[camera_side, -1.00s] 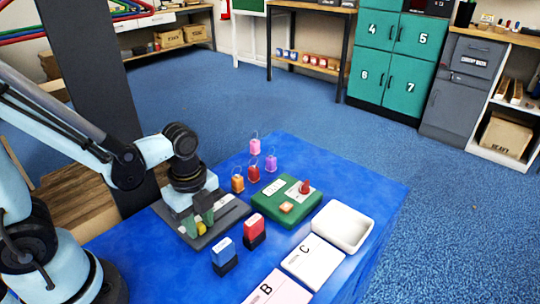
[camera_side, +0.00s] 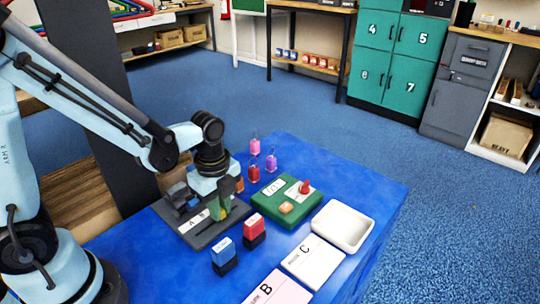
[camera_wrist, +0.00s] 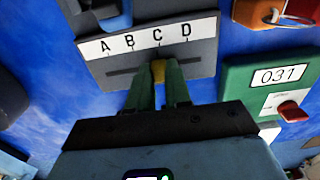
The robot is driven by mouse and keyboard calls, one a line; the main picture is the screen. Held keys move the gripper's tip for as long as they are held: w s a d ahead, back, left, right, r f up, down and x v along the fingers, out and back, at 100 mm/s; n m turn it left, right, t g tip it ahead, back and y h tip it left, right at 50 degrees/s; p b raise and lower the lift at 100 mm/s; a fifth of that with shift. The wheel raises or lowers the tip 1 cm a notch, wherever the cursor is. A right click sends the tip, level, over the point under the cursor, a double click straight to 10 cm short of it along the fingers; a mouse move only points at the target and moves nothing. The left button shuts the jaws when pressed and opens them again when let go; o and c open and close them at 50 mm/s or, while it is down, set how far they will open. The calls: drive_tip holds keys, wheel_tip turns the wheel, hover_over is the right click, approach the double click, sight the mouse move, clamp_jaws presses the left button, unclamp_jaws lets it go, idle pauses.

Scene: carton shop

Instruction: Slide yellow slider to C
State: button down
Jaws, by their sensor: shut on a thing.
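The grey slider panel (camera_side: 205,236) lies on the blue table. In the wrist view the panel (camera_wrist: 110,81) has a white strip (camera_wrist: 147,37) lettered A, B, C, D along one long side of its slot. The yellow slider (camera_wrist: 158,70) sits in the slot, in line with the letter C. My gripper (camera_wrist: 158,82) is shut on the yellow slider, with a green finger on each side of it. In the side view my gripper (camera_side: 222,208) stands over the panel's right part, and its fingers hide most of the slider.
A green box (camera_side: 270,208) with a red knob stands right of the panel, with a white tray (camera_side: 342,226) beyond it. Blue (camera_side: 223,250) and red (camera_side: 253,228) stamps stand in front. Cards lettered B (camera_side: 276,290) and C (camera_side: 313,262) lie nearer.

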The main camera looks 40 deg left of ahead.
sight(209, 216)
drive_tip(key=shift+w, duration=0.25)
drive_tip(key=c, duration=1)
unclamp_jaws()
drive_tip(key=shift+c, duration=0.2)
drive_tip(key=shift+r, duration=0.15)
wheel_tip(209, 216, up, 12)
drive_tip(key=shift+s, duration=0.1)
drive_tip(key=n+t, duration=0.2)
drive_tip(key=n, duration=0.4)
drive_tip(key=s+a+n+t, duration=0.1)
drive_tip(key=n+t, duration=0.1)
drive_tip(key=n, duration=0.4)
drive_tip(key=s+a+n+t, duration=0.1)
drive_tip(key=n+t, duration=0.2)
drive_tip(key=n, duration=0.3)
drive_tip(key=shift+a, duration=0.1)
